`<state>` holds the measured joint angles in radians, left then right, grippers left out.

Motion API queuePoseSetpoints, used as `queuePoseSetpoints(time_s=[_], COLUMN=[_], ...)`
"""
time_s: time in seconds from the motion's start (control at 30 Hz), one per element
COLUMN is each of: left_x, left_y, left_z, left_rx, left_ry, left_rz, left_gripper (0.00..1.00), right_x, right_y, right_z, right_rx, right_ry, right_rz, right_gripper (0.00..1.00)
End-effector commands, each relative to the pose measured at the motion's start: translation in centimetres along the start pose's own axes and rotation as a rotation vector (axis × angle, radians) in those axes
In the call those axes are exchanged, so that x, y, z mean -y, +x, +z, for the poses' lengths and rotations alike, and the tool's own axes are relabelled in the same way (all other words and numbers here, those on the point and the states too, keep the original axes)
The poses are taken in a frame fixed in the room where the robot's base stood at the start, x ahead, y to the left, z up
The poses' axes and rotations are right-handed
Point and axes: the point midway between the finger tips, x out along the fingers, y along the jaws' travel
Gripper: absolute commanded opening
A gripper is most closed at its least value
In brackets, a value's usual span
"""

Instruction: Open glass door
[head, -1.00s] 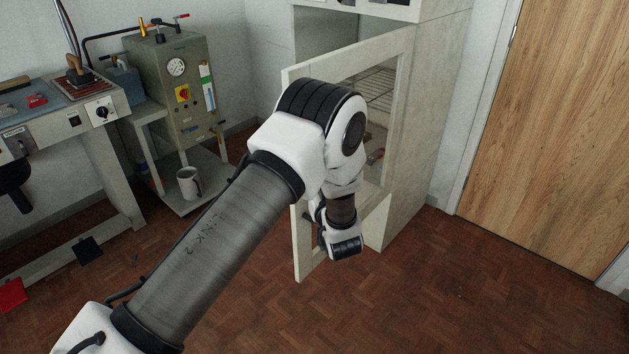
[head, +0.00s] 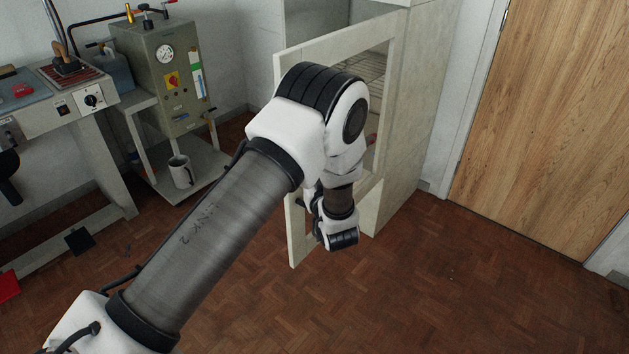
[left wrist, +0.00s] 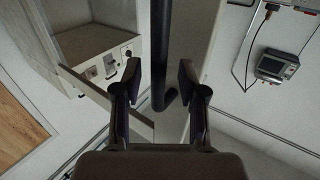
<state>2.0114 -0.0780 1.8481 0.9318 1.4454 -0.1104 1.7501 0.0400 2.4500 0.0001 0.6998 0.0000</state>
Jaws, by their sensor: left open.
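The glass door (head: 284,65) has a pale frame and stands ajar on a tall pale cabinet (head: 415,110) in the head view. My left arm crosses in front of it and hides much of the pane. My left gripper (left wrist: 158,70) is open in the left wrist view. A dark round bar (left wrist: 161,40), which looks like the door's handle, lies between its fingers, with gaps on both sides. In the head view the fingers are hidden behind my wrist, beside the door's lower part. My right gripper is not in view.
A workbench (head: 60,115) is at far left. A wooden door (head: 540,120) is at right. The parquet floor in front is clear.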

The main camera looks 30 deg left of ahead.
Motion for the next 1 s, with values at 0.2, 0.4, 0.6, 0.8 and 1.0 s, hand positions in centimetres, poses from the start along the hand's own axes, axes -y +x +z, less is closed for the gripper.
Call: queuePoseSetpoints(time_s=[0.2, 0.4, 0.6, 0.8, 1.0], left_x=[-0.1, 0.0, 0.1, 0.1, 0.2], left_y=[-5.6, -9.6, -10.5, -10.4, -10.4], left_z=[0.0, 0.0, 0.0, 0.0, 0.1], left_rx=[-0.002, -0.001, 0.0, 0.0, 0.003], left_ry=[0.006, 0.005, 0.001, 0.001, 0.005], left_rz=[0.006, 0.004, -0.002, -0.001, -0.001], left_gripper=[0.41, 0.41, 0.41, 0.41, 0.41], right_x=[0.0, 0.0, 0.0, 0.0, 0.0], right_y=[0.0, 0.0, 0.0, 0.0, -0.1], right_z=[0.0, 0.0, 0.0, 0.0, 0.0], right_rx=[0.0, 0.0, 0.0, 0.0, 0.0], right_ry=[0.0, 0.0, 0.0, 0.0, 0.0], right_rz=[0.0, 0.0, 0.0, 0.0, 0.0], right_gripper=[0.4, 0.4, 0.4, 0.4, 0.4])
